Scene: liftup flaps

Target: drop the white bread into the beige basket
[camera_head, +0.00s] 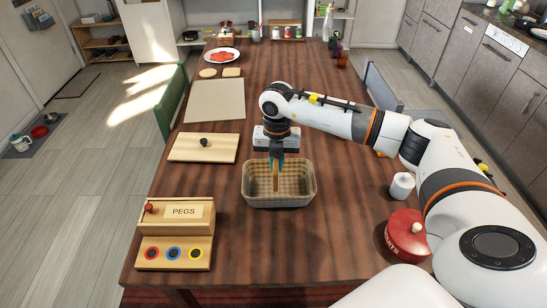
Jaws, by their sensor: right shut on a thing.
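The beige basket (249,192) stands on the wooden table, in the middle of the near half, with a woven-looking inside. My right gripper (276,161) points down over the basket. It is shut on a thin tan slice, which looks like the white bread (276,181), held upright and edge-on within the basket's outline. Whether the slice touches the basket floor I cannot tell. My left gripper is not in view.
A wooden PEGS box (177,225) stands left of the basket, and a wooden board with a dark knob (203,148) lies behind it. A red tin (402,236) and a white jar (402,186) stand at right. Two pale round slices (231,72) and a plate (222,57) lie at the far left.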

